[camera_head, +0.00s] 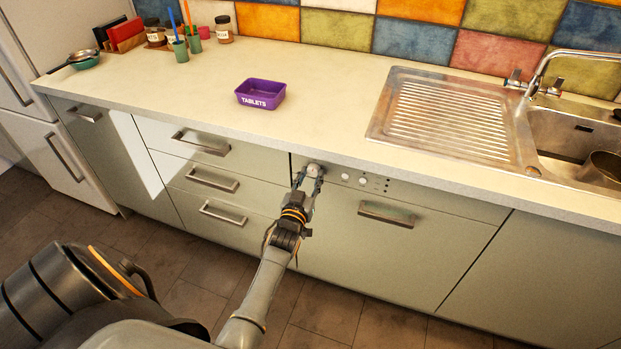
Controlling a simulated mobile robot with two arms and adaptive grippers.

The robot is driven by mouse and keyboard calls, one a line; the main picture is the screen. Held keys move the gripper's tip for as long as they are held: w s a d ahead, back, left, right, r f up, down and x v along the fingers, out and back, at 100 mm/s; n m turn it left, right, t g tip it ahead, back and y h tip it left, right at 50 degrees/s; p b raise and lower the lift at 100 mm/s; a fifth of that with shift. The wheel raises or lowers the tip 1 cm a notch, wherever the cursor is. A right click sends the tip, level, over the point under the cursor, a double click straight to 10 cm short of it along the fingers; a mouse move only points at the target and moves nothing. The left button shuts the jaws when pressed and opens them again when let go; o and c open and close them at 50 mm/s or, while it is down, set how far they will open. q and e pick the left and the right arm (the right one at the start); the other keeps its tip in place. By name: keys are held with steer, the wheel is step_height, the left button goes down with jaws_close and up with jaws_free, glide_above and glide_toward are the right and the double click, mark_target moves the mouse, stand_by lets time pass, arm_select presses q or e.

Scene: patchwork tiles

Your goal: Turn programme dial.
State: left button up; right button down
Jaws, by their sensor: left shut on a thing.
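The programme dial (315,170) is a round pale knob at the left end of the dishwasher's control strip, just under the worktop edge. My left gripper (312,174) is at the dial, with its two fingers on either side of it, shut on it. The fingers cover part of the dial, so its pointer cannot be made out. The dishwasher door (390,245) is closed, with its handle (387,213) below the strip. My right gripper is not in view.
Small buttons (362,180) sit right of the dial. Drawers with bar handles (212,180) are to the left. A purple tablets tub (261,93) stands on the worktop (330,110) above. A metal sink (560,135) is at the right. Floor space (190,300) in front is clear.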

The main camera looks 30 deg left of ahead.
arm_select(q)
steer(key=m+b, duration=0.1)
steer(key=m, duration=0.3)
steer(key=shift+f+m, duration=0.1)
steer(key=shift+m, duration=0.3)
steer(key=m+b, duration=0.1)
steer(key=m, duration=0.4)
steer(key=shift+a+m+t+h+b, duration=0.1)
steer(key=shift+m+t+h+b, duration=0.2)
steer(key=shift+b, duration=0.05)
steer(key=m+b, duration=0.1)
steer(key=m, duration=0.4)
steer(key=m+h+b, duration=0.1)
steer(key=m, duration=0.3)
steer(key=shift+m+b, duration=0.4)
steer(key=m, duration=0.3)
steer(key=shift+a+m+b, duration=0.1)
steer(key=shift+m+b, duration=0.25)
steer(key=shift+m, duration=0.05)
steer(key=m, duration=0.3)
steer(key=shift+s+m+h, duration=0.1)
steer(key=shift+m+h, duration=0.2)
steer(key=shift+m, duration=0.1)
steer(key=m, duration=0.3)
steer(key=shift+r+m, duration=0.2)
steer(key=shift+m, duration=0.1)
steer(key=shift+m+p, duration=0.65)
steer(key=shift+m, duration=0.95)
